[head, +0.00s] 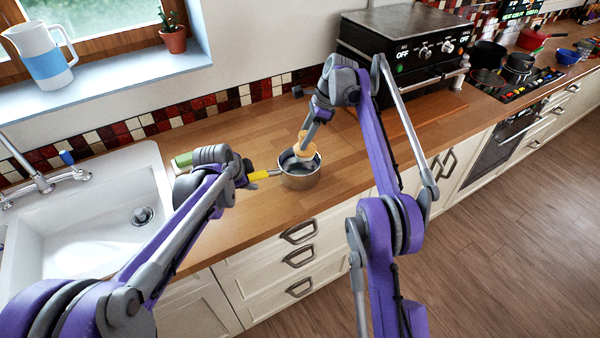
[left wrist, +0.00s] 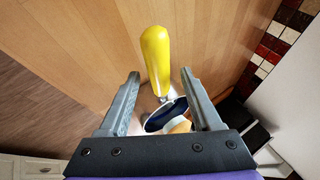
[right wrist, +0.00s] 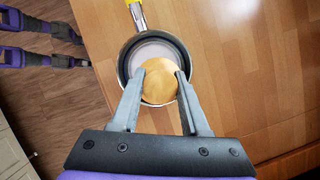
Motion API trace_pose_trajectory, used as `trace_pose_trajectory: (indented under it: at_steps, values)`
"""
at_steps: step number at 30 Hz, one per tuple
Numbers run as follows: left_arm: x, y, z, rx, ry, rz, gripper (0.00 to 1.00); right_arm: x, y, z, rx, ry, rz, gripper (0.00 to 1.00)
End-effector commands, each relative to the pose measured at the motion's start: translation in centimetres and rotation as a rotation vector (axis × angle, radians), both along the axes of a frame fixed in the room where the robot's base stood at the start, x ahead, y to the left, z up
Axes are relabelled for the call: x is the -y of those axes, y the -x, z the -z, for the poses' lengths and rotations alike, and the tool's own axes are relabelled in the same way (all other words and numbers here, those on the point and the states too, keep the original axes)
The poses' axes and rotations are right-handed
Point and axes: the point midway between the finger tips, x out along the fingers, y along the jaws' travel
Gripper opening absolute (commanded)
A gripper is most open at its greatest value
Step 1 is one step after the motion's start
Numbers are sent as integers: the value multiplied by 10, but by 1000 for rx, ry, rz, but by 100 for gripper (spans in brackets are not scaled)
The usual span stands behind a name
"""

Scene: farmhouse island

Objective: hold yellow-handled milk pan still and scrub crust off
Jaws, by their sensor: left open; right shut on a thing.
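The milk pan (head: 300,181) stands on the wooden counter, its yellow handle (head: 264,175) pointing left toward the sink. My left gripper (head: 244,177) is open at the handle. In the left wrist view the yellow handle (left wrist: 156,60) lies between the spread fingers (left wrist: 160,76), with gaps on both sides. My right gripper (head: 308,143) is shut on a round wooden scrubber (head: 304,151) and holds it in the pan's mouth. In the right wrist view the scrubber (right wrist: 160,82) covers the near part of the pan (right wrist: 126,60). A pale grey floor shows beyond it; I cannot make out crust.
The white sink (head: 85,215) is at the left. A green-and-white object (head: 182,160) lies behind my left gripper, partly hidden. A black oven (head: 405,50) stands at the back right, with a wooden board (head: 428,112) before it. The counter (head: 225,225) around the pan is mostly clear.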

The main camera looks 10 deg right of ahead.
Motion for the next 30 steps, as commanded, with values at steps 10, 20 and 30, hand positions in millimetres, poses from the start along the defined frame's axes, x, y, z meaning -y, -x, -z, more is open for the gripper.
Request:
trace_pose_trajectory:
  at_steps: [10,20,30]
  values:
    - [0,0,0,0,0,0,66,0,0,0,0,0,0,0]
    - [-3,6,-10,0,0,0,66,0,0,0,0,0,0,0]
    - [-8,17,-26,0,1,-1,66,0,0,0,0,0,0,0]
